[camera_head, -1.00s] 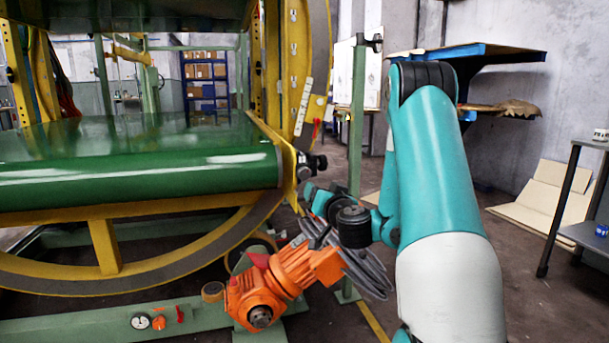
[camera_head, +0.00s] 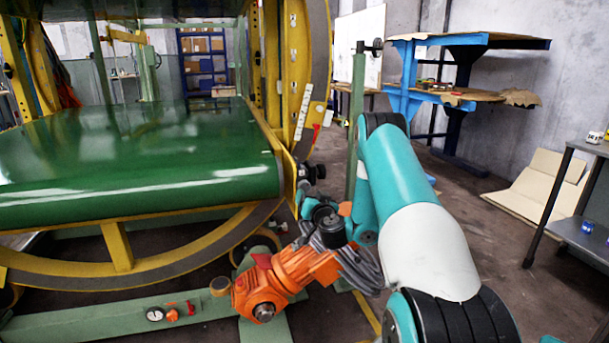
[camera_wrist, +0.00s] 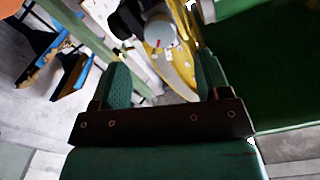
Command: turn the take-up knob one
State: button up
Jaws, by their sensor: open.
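The black take-up knob (camera_head: 315,172) sticks out from the yellow frame at the right end of the green belt roller. My gripper (camera_head: 303,191) is just below and beside it in the head view, partly hidden by my wrist. In the wrist view, my gripper (camera_wrist: 163,80) has its two green fingers wide apart with nothing between them. A round grey-faced part with black around it (camera_wrist: 160,30) is ahead of the fingers, near the yellow frame; it looks like the knob seen end-on. I cannot tell whether a finger touches it.
An orange motor (camera_head: 262,285) sits low beneath my wrist. The green belt (camera_head: 130,160) and yellow ring frame (camera_head: 115,245) fill the left. A green post (camera_head: 356,120) stands behind my arm. A blue bench (camera_head: 455,95) and grey table (camera_head: 590,148) are at right.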

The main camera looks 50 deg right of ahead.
aim_at(305, 188)
jog(key=shift+w+d+r+p, duration=0.25)
jog(key=shift+w+p, duration=0.2)
jog(key=shift+p, duration=0.9)
jog(key=shift+w+d+r+p, duration=0.15)
jog(key=shift+w+d+p, duration=0.2)
jog(key=shift+p, duration=1)
jog(key=shift+w+d+f+p, duration=0.1)
jog(key=shift+w+f+p, duration=0.1)
jog(key=shift+w, duration=0.2)
jog(key=shift+w+d+f+p, duration=0.1)
jog(key=shift+w+p, duration=0.1)
jog(key=shift+w, duration=0.15)
jog(key=shift+w+d+r+p, duration=0.15)
jog(key=shift+w+d+p, duration=0.25)
jog(key=shift+w+p, duration=0.2)
jog(key=shift+w+d+f+p, duration=0.2)
jog(key=shift+w+d+p, duration=0.15)
jog(key=shift+w, duration=0.25)
jog(key=shift+w+d+p, duration=0.3)
jog(key=shift+w+d, duration=0.15)
jog(key=shift+w, duration=0.1)
